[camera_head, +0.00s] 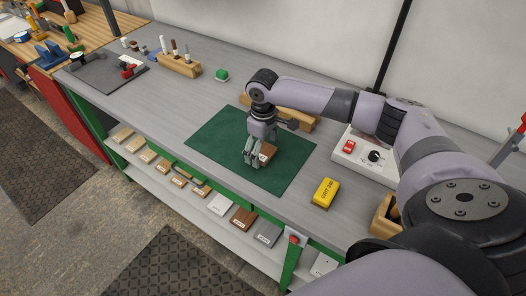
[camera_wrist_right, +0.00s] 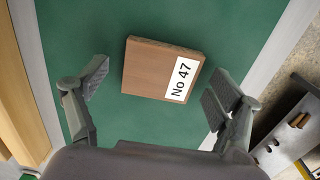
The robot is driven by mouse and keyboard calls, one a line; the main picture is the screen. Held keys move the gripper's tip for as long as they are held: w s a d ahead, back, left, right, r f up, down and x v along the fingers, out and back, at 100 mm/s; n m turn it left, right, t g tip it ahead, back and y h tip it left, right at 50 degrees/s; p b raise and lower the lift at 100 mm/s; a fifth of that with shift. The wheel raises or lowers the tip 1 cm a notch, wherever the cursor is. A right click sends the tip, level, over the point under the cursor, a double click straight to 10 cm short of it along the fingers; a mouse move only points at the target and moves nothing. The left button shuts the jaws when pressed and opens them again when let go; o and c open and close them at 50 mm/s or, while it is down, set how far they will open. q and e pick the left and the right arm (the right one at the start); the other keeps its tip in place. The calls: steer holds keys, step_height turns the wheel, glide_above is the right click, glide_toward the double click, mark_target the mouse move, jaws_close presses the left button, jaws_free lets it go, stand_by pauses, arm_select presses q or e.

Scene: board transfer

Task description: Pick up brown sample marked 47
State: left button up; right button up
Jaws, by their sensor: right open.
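The brown sample (camera_wrist_right: 150,70) is a square board with a white label reading "No 47". It lies flat on the green mat (camera_wrist_right: 240,28). In the head view the sample (camera_head: 268,151) shows partly behind my right gripper (camera_head: 256,160), which points down over the mat (camera_head: 215,140). In the right wrist view my right gripper (camera_wrist_right: 155,95) is open, with one finger on each side of the sample and a gap to it on both sides. Nothing is held. My left gripper is not in view.
A yellow block (camera_head: 325,192) lies on the grey bench right of the mat. A white control box (camera_head: 365,157) stands behind it. A wooden holder (camera_head: 180,66) with several upright tools stands at the back left. Several labelled samples lie on the shelf (camera_head: 195,212) below.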

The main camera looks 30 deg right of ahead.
steer(key=c, duration=1.2)
steer(key=shift+r, duration=0.15)
